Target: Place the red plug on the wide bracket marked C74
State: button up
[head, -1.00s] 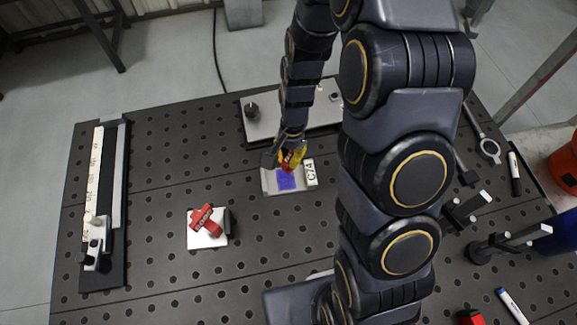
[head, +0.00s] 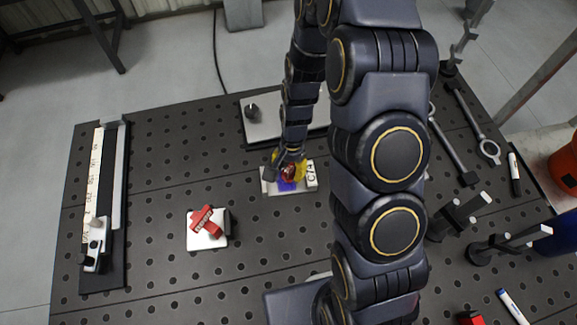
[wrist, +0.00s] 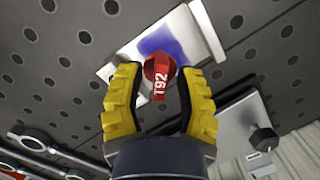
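The red plug (wrist: 158,72), marked T92, sits between the yellow fingertips of my gripper (wrist: 160,76) in the wrist view. In the head view, my gripper (head: 289,169) is right over this bracket. I cannot tell whether the plug touches the plate; the fingers partly hide it.
A red labelled part (head: 206,221) sits on another white bracket (head: 194,239) to the left. A grey plate with a dark knob (head: 252,111) lies behind C74. A long ruler fixture (head: 118,190) lines the left edge. Wrenches (head: 474,125) and dark stands (head: 484,249) are at right.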

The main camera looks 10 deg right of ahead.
notch_tip(320, 180, up, 12)
jog(key=w+d, duration=0.1)
jog(key=s+r+n, duration=0.4)
jog(key=s+r, duration=0.3)
jog(key=s, duration=0.3)
jog(key=s+d+r+n+h, duration=0.1)
jog(key=s+r+n, duration=0.3)
jog(key=s+r, duration=0.3)
jog(key=s, duration=0.3)
jog(key=shift+s+d+n+g, duration=0.2)
jog(key=shift+n+g, duration=0.1)
jog(key=shift+n, duration=0.1)
jog(key=shift+r, duration=0.1)
